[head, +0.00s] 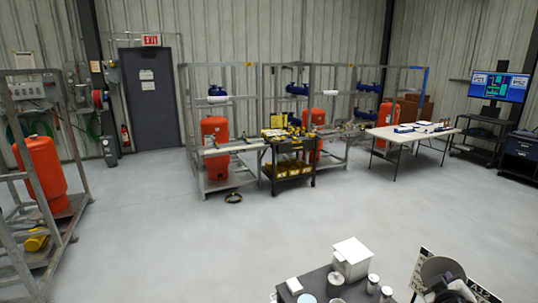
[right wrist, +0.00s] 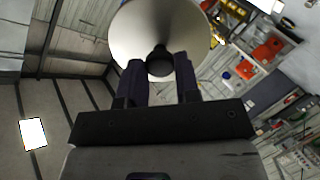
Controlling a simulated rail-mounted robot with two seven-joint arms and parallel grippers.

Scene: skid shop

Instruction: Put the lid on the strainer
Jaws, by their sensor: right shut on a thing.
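My right gripper (head: 457,288) is at the bottom right of the head view. In the right wrist view its two dark fingers (right wrist: 158,75) are shut on the dark knob of a round, pale lid (right wrist: 130,38). The lid (head: 437,268) also shows in the head view as a grey disc, tilted and held up in the air to the right of a dark work top. Several small containers stand on that top at the bottom edge; I cannot tell which of them is the strainer. My left gripper is not in view.
A black-and-white sign (head: 419,272) is close beside my right gripper. Farther off, a cart, frames with red tanks and a white table stand beyond clear floor.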

